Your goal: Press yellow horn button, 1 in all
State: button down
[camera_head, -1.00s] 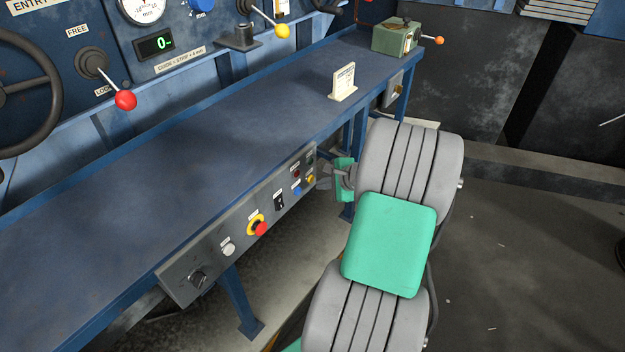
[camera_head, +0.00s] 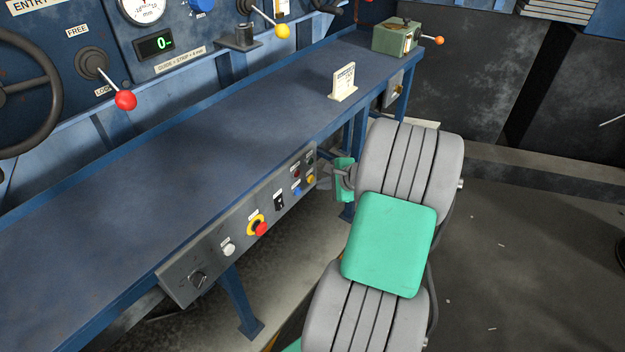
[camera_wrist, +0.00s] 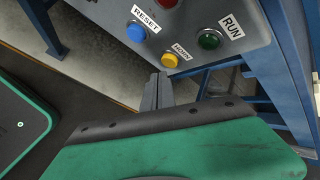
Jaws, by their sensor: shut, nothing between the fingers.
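The yellow horn button (camera_wrist: 169,60) sits on the grey control panel, below a label reading HORN, in the wrist view. In the head view the yellow button (camera_head: 310,179) is at the right end of the panel. My gripper (camera_wrist: 160,76) is shut and empty, its fingertips just below the button in the wrist view. I cannot tell whether they touch it. In the head view my gripper (camera_head: 326,178) is partly hidden by my arm, close to the panel's right end.
A blue RESET button (camera_wrist: 136,32) and a green RUN button (camera_wrist: 209,39) flank the horn button. A red and yellow emergency stop (camera_head: 257,227) is further left on the panel. The blue bench (camera_head: 190,140) stands above; blue legs (camera_head: 362,140) stand behind my gripper.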

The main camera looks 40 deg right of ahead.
dwell(0.7)
jog(key=shift+w+a, duration=0.1)
jog(key=shift+w, duration=0.3)
jog(key=shift+w+a, duration=0.15)
jog(key=shift+w, duration=0.2)
dwell(0.6)
jog(key=shift+p, duration=0.3)
jog(key=shift+s+d, duration=0.2)
jog(key=shift+s, duration=0.55)
jog(key=s+p, duration=0.1)
jog(key=s, duration=0.1)
jog(key=s+d, duration=0.1)
jog(key=s, duration=0.1)
jog(key=shift+s+d+p, duration=0.2)
jog(key=shift+s+p, duration=0.15)
jog(key=shift+s, duration=0.05)
